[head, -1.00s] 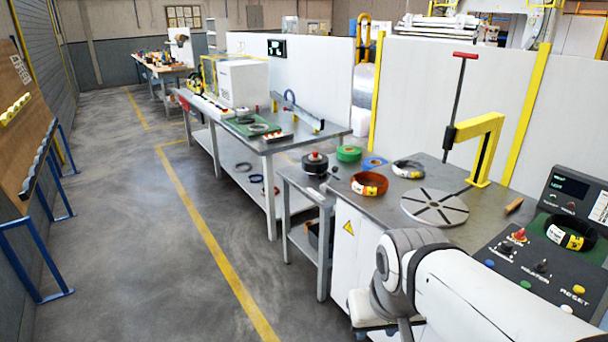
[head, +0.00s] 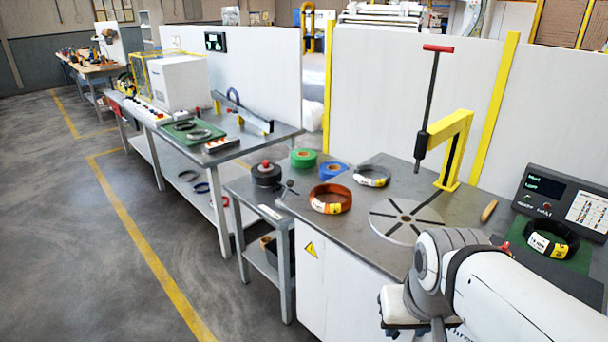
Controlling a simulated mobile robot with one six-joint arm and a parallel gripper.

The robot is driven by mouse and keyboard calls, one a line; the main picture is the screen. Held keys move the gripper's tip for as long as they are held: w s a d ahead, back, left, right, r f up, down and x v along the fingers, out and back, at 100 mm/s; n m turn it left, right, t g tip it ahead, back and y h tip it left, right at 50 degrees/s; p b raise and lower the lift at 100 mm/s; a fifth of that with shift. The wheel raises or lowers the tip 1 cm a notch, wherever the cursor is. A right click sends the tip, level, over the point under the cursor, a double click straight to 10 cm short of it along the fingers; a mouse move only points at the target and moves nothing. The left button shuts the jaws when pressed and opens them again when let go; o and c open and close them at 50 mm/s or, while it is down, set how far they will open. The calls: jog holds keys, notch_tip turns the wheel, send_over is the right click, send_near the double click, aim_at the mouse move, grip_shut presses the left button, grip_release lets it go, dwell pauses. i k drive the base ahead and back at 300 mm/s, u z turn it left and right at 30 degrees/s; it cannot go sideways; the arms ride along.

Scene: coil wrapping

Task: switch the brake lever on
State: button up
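I cannot make out for certain which part is the brake lever. A tall black rod with a red T-handle (head: 438,48) stands upright at the yellow post (head: 447,145) on the bench. A small dark lever (head: 289,186) shows beside the black spool with a red knob (head: 266,173), left of the bench. My gripper's fingers do not show.
A black coil (head: 551,237) lies by the display box (head: 562,202). The floor at left is clear.

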aim_at(290, 184)
jog(key=u, duration=0.35)
jog(key=i, duration=1.25)
jog(key=u, duration=0.05)
